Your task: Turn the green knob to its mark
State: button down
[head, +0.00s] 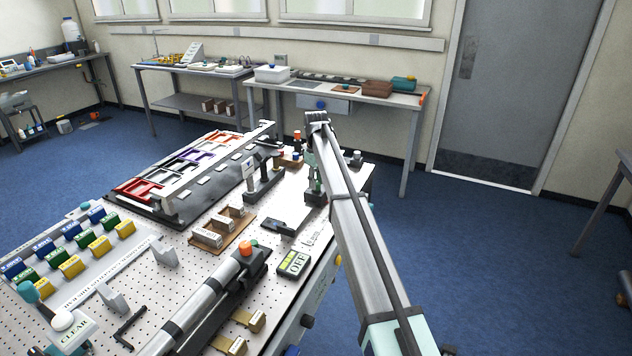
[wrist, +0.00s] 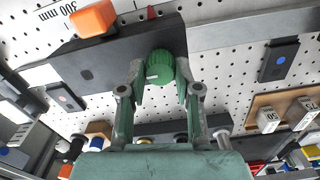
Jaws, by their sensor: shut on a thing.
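The green knob (wrist: 160,67) is round and ribbed, with a small pale line on its near side. It stands over a dark flat plate (wrist: 85,62) in the wrist view. My gripper (wrist: 164,84) has one finger on each side of the knob and is shut on it. A small red mark (wrist: 151,12) shows beyond the knob at the top. I cannot tell whether it is the knob's own mark. In the head view my arm slants across the right of the pipe table, and I cannot make out the gripped knob there.
An orange block (wrist: 92,19) sits close by on the dark plate. A black device with a blue dot (wrist: 278,61) and a wooden tray of labelled blocks (wrist: 262,120) lie to the right.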

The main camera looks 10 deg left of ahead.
dwell(0.3)
jog(key=c, duration=0.8)
grip_release()
jog(key=shift+f, duration=0.1)
notch_tip(320, 180, up, 12)
